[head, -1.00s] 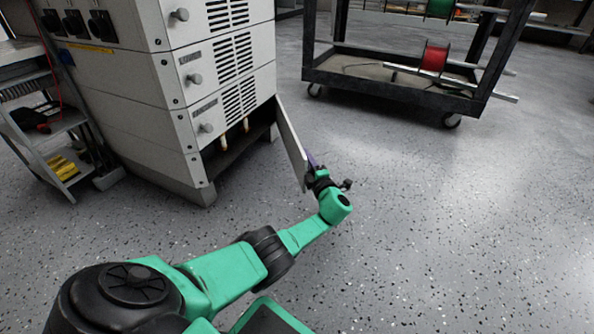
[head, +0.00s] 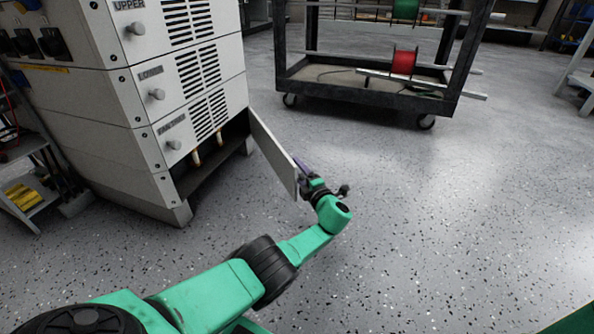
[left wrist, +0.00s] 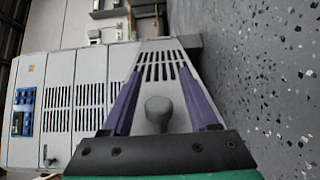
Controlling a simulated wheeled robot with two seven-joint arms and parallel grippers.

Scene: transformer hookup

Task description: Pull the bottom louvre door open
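The bottom louvre door (head: 272,153) stands swung out from the right side of the cabinet's bottom opening. The dark bottom compartment (head: 212,162) shows two tan posts inside. My left gripper (head: 304,172) is at the door's free end, on its outer side. In the left wrist view, the purple fingers (left wrist: 161,72) are apart, one on each side of the grey knob (left wrist: 158,112) on the louvred door (left wrist: 152,50). A gap shows between knob and fingers. My right gripper is not in view.
The grey cabinet (head: 95,105) has three closed louvred panels above the opening. A dark cart (head: 355,103) with a red spool (head: 403,61) stands behind the door. A stepped rack (head: 30,210) is at the left. The speckled floor (head: 430,210) right of the door is clear.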

